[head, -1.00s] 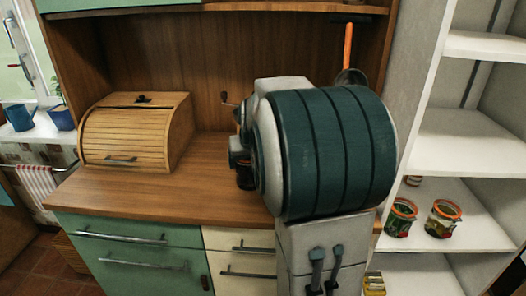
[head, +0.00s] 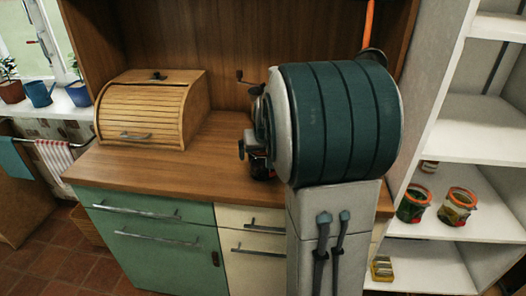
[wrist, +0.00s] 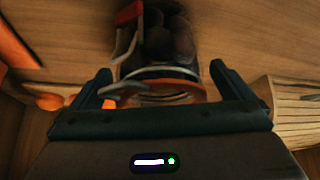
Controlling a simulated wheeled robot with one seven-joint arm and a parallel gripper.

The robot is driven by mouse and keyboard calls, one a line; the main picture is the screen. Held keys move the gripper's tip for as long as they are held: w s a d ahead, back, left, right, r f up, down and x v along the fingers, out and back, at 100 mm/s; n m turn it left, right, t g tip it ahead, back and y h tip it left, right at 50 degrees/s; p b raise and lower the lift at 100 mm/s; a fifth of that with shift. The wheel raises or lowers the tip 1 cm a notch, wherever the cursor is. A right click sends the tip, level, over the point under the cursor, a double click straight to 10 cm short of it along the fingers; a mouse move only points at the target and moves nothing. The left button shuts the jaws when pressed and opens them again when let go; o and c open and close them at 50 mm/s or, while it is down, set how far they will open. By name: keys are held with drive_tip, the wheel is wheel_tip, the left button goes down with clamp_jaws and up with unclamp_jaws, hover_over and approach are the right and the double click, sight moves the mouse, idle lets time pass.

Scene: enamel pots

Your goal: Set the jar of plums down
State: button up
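The jar of plums (wrist: 160,40) shows in the wrist view, with dark fruit behind glass, a red patch on its side and an orange seal ring at the lid end. My gripper (wrist: 160,85) has one finger on each side of the lid end and appears closed on it. In the head view, only a small dark and reddish part of the jar (head: 262,168) shows below my gripper (head: 252,148), close over the wooden counter (head: 160,165). My arm hides the rest, and I cannot tell whether the jar's base touches the counter.
A wooden bread box (head: 150,112) stands at the counter's left. A grinder-like thing with a crank (head: 241,76) is behind my gripper. White shelves (head: 470,150) at right hold two jars with orange seals (head: 458,206). The counter's middle is clear.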

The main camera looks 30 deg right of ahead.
drive_tip(key=shift+s+r, duration=0.1)
drive_tip(key=shift+r, duration=0.4)
drive_tip(key=p+v, duration=0.1)
drive_tip(key=v, duration=1)
drive_tip(key=s+a+f+n+g, duration=0.1)
drive_tip(key=s+a+f, duration=0.4)
drive_tip(key=s+a, duration=0.2)
drive_tip(key=s+a+f+n+g+y, duration=0.1)
drive_tip(key=s+a+f, duration=0.4)
drive_tip(key=s, duration=0.7)
drive_tip(key=shift+a+n+g+y, duration=0.3)
drive_tip(key=shift+a+n+g, duration=0.2)
drive_tip(key=shift+a+g, duration=0.5)
drive_tip(key=shift+a, duration=0.2)
